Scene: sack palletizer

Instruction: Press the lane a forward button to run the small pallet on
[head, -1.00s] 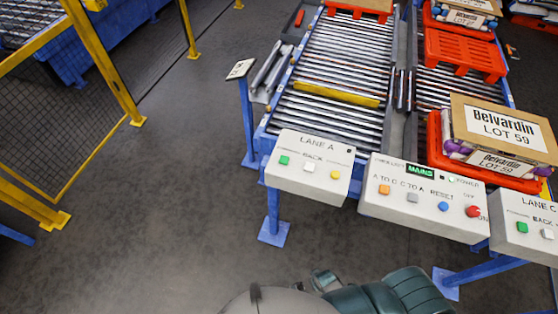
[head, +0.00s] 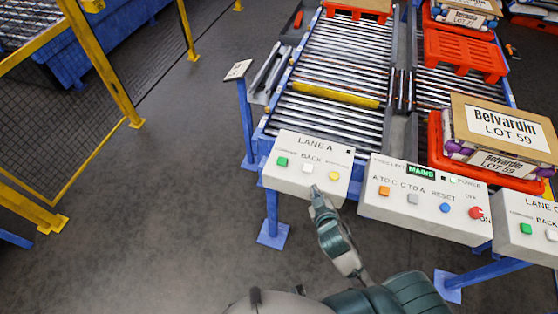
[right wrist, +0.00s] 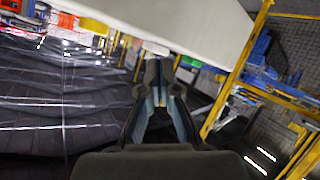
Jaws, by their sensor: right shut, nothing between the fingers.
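The lane A panel (head: 308,165) is a white sloped box at the near end of the left roller lane. It carries a green button (head: 282,162), a white button (head: 308,168) marked BACK and a yellow button (head: 334,175). The green button's label is too small to read surely. My right gripper (head: 317,190) is shut and empty, its tips at the panel's front edge, below the white button and right of the green one. In the right wrist view the fingers (right wrist: 162,65) point toward the pale panel (right wrist: 190,22). A red pallet (head: 357,12) shows at lane A's far end. My left gripper is not in view.
Right of lane A's panel stands a control panel (head: 425,200) with several buttons; a lane C panel (head: 530,222) is farther right. A yellow fence (head: 105,70) is left, with clear floor between.

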